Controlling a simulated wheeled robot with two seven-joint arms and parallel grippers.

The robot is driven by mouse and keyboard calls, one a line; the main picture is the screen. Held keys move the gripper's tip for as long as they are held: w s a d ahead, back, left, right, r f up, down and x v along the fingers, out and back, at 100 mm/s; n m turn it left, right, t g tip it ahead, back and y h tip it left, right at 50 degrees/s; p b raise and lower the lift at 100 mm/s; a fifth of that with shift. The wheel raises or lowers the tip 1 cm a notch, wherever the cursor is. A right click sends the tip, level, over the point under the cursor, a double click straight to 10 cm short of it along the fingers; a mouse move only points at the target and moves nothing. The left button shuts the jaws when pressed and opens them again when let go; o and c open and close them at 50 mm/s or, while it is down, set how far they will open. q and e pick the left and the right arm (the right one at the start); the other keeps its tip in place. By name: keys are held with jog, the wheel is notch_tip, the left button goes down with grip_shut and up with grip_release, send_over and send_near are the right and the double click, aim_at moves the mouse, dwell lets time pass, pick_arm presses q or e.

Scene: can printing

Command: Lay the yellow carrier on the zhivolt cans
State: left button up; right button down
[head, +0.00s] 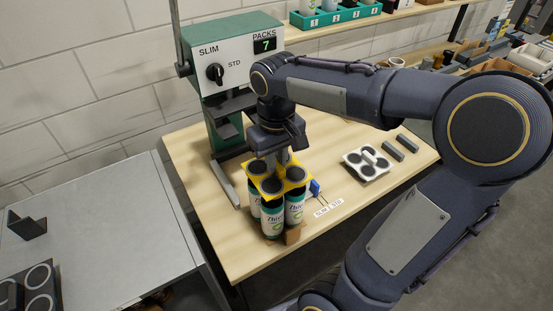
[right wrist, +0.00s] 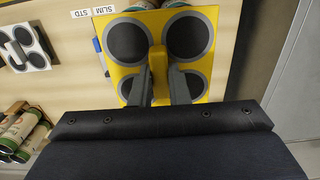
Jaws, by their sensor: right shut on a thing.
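The yellow carrier (head: 264,187) with dark round discs is directly over the group of zhivolt cans (head: 272,217), which stand upright on the wooden table. It looks level and at the can tops; I cannot tell whether it rests fully on them. My right gripper (head: 280,160) is above the carrier, shut on its yellow middle grip. In the right wrist view the carrier (right wrist: 123,80) fills the top middle, with the gripper fingers (right wrist: 160,85) on the grip. Parts of cans show past its edge. My left gripper is not in view.
A green press (head: 232,55) with a dial and a display reading 7 stands behind. A white carrier (head: 367,163) and two dark bars (head: 400,148) lie to the right. SLIM and STD labels (head: 328,208) and a blue-handled tool (head: 315,188) lie beside the cans. A grey table (head: 100,220) is at left.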

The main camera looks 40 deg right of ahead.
jog(key=shift+f, duration=0.15)
dwell(0.3)
jog(key=shift+f+b, duration=1.1)
jog(key=shift+f, duration=0.3)
jog(key=shift+f, duration=0.1)
jog(key=c, duration=1.3)
grip_release()
notch_tip(320, 180, up, 8)
jog(key=shift+f, duration=0.1)
